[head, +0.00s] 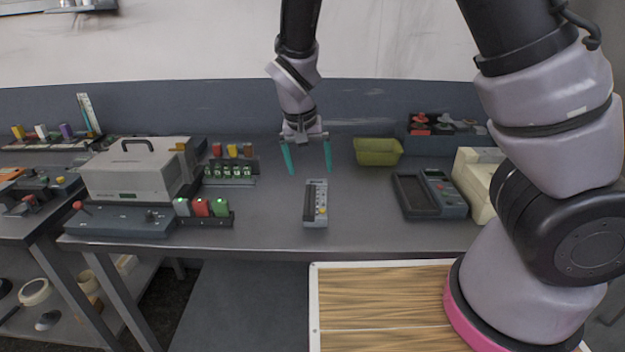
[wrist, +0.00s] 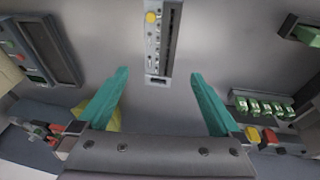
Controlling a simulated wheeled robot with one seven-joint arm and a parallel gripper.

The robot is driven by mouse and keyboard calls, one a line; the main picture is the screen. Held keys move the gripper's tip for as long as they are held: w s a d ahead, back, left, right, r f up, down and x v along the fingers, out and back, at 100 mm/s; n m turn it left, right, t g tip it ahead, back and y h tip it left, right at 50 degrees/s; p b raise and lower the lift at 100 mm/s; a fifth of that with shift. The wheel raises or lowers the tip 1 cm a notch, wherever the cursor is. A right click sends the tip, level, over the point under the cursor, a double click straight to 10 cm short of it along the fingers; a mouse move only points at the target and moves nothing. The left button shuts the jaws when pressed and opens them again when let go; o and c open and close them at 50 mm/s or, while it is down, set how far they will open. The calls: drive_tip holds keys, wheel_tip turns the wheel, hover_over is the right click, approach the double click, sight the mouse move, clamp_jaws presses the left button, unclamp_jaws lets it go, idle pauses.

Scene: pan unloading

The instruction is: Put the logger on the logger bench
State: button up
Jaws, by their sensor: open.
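A slim grey device with a yellow button, which looks like the logger (head: 316,203), lies on the middle grey bench (head: 270,225) near its front edge. It also shows at the top centre of the wrist view (wrist: 163,38). My gripper (head: 309,172) is open and empty, its teal fingers pointing down above the bench, behind the device. In the wrist view my gripper's fingertips (wrist: 160,75) are spread wider than the device, with nothing between them. I cannot tell which surface is the logger bench.
A dark tray-like unit with a keypad (head: 430,194) lies to the right, beside a cream box (head: 478,182). A yellow-green bin (head: 378,151) stands behind. A grey case (head: 135,172) and coloured switches (head: 203,208) are left. Another bench (head: 30,225) stands further left.

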drive_tip(key=s+d+r+m+y, duration=0.2)
drive_tip(key=d+r+y, duration=0.2)
drive_tip(key=d+r, duration=1.15)
drive_tip(key=s+d+r+m+t, duration=0.1)
drive_tip(key=s+d+r+t, duration=0.3)
drive_tip(key=s+d+r, duration=0.5)
wheel_tip(320, 180, up, 3)
drive_tip(key=shift+s+r+t+h, duration=0.15)
drive_tip(key=shift+s+t+h, duration=0.15)
drive_tip(key=shift+s, duration=0.25)
